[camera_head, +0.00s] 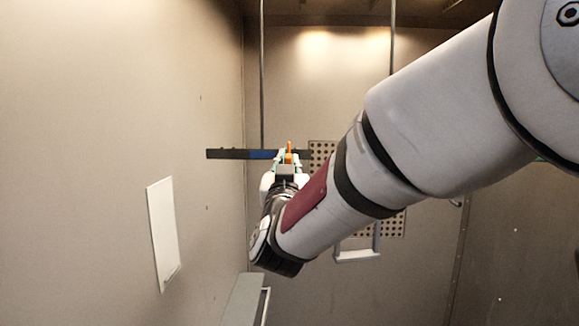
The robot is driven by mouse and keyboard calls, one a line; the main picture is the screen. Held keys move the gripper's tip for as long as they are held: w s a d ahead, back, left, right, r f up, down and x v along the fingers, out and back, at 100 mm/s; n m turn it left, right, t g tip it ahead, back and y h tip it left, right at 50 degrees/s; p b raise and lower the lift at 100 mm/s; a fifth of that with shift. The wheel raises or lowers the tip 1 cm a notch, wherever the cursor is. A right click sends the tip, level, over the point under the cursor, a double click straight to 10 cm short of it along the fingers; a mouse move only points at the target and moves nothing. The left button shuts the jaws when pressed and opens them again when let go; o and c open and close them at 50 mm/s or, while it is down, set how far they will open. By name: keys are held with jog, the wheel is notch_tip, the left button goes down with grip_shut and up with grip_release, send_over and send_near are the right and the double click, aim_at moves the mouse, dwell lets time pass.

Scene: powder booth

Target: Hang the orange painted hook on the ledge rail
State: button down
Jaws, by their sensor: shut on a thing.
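The orange painted hook (289,155) shows as a small upright piece at the tip of my gripper (288,163), which is shut on it. Much of the hook and the fingers is hidden by the gripper body and wrist. A dark rail (228,154) with a blue section (262,155) runs level behind the hook, and I take it to be the ledge rail. The hook overlaps the right part of this rail in the picture. I cannot tell whether the hook touches the rail or is apart from it.
A perforated panel (322,150) is on the back wall, partly behind my arm. Thin vertical rods (262,80) hang from above. A white panel (163,232) is on the left wall. A pale ledge or box (243,300) stands at the lower middle. The left side looks clear.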

jog(key=shift+s+r+p, duration=0.15)
jog(key=shift+r+p, duration=0.55)
jog(key=shift+r, duration=0.75)
jog(key=shift+s, duration=0.1)
jog(key=s+p, duration=0.4)
jog(key=s, duration=0.5)
jog(key=shift+a, duration=0.2)
